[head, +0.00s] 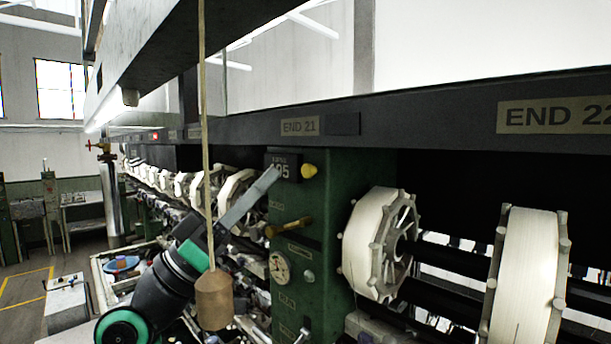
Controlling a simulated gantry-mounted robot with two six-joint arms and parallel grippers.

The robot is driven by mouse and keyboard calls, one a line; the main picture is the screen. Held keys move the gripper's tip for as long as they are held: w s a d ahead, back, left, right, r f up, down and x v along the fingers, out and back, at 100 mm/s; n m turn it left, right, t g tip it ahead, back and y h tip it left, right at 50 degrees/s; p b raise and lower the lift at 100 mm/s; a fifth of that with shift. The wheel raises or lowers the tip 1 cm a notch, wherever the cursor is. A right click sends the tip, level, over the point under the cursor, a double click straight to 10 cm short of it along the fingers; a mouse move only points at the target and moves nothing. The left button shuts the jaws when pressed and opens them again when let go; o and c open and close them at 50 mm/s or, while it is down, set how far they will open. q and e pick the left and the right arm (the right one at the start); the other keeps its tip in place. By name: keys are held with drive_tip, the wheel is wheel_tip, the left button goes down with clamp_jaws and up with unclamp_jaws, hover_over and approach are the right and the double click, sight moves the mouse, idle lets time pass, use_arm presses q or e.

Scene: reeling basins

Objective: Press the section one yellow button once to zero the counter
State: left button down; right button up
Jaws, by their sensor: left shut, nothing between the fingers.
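The yellow button (309,170) sticks out near the top of the green machine post, just right of a small dark counter (283,167) whose visible digits end in "95". My left gripper (273,174) comes up from the lower left with its grey fingers shut and empty. Its tips are in front of the counter's lower part in the picture and hide some of it. A gap shows between the tips and the yellow button. I cannot tell whether the tips touch the counter face. My right gripper is not in view.
A wooden weight (214,300) hangs on a cord (205,130) in front of my left arm. A brass handle (289,227) and a dial (279,267) are lower on the post. White reels (374,245) stand to the right. A dark beam (400,122) runs above.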

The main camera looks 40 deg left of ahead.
sight(310, 170)
use_arm(q)
drive_tip(key=w+b, duration=0.1)
drive_tip(key=w, duration=0.3)
drive_tip(key=shift+d, duration=0.2)
idle(1.8)
drive_tip(key=shift+w+b, duration=0.45)
drive_tip(key=shift+w+d, duration=0.1)
drive_tip(key=shift+w, duration=0.4)
idle(0.5)
drive_tip(key=shift+s, duration=0.95)
